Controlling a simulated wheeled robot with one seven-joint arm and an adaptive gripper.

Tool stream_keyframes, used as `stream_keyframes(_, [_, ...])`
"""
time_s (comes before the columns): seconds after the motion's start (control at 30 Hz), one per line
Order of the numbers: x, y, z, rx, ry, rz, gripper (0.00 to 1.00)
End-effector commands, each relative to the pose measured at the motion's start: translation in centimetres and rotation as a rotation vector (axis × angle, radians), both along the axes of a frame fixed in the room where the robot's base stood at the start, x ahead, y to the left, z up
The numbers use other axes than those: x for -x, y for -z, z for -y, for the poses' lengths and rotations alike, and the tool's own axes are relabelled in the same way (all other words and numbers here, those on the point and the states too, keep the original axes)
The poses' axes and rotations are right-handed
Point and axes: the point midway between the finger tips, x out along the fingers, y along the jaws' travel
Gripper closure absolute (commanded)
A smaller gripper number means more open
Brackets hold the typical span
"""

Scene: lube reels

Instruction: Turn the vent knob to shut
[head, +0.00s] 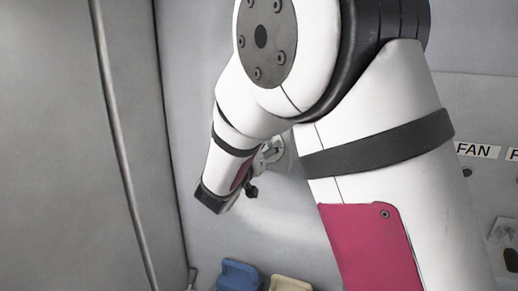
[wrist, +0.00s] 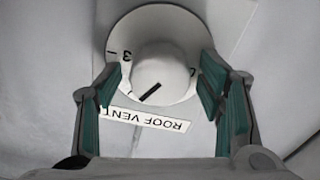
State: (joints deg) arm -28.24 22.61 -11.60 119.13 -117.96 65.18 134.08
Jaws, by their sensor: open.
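The vent knob (wrist: 165,68) is a white round knob on a white dial plate (wrist: 150,22) in the wrist view. A dark pointer line on the knob points to the lower left. A "3" shows at the dial's left, and another mark at its right is partly covered by a finger. A ROOF VENT label (wrist: 146,118) appears upside down below the dial. My gripper (wrist: 157,84) is open, with one green-padded finger on each side of the knob. I see a gap at the left; contact at the right cannot be told. In the head view my arm hides most of this area.
In the head view a FAN label (head: 477,150) is on the grey wall panel at right. A blue object (head: 240,275) and a cream object (head: 290,284) sit at the bottom. A vertical grey pipe (head: 118,140) runs along the left wall.

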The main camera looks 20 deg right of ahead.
Motion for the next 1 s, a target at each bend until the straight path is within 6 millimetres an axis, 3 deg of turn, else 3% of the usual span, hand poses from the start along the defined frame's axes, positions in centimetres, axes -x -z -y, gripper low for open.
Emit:
stream_keyframes(0.13, [0.0, 0.01, -0.01, 0.0, 0.0, 0.0, 0.4])
stream_keyframes(0.33, [0.02, 0.01, -0.02, 0.0, 0.0, 0.0, 0.86])
stream_keyframes(0.67, [-0.02, 0.06, -0.04, 0.021, 0.0, -0.015, 0.86])
stream_keyframes(1.0, [-0.18, 0.25, -0.11, 0.182, -0.001, -0.132, 0.86])
